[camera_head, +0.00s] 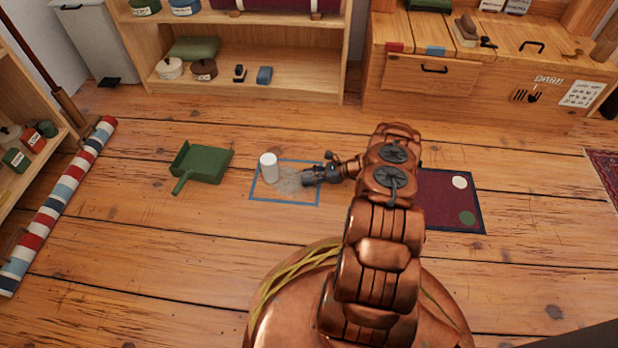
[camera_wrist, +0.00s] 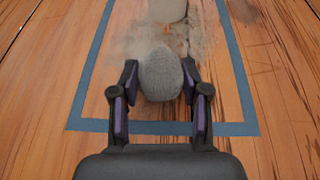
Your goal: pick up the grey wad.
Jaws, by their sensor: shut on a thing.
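The grey wad (camera_wrist: 161,76) is a rounded, fuzzy lump in the wrist view. It sits between the two fingertips of my gripper (camera_wrist: 160,84), which is shut on it. The wad is low, over or on the floor inside a blue taped outline (camera_wrist: 240,95); I cannot tell if it touches the boards. In the head view my gripper (camera_head: 312,178) reaches in from the right at the outline's right side. The wad is too small and covered to make out clearly there.
A white cylinder (camera_head: 268,167) stands just beyond the wad, with a grey dusty smear (camera_head: 289,184) beside it. A green dustpan (camera_head: 205,163) lies to the left. A dark red mat (camera_head: 445,200) lies right of my arm. A striped roll (camera_head: 62,200) lies far left.

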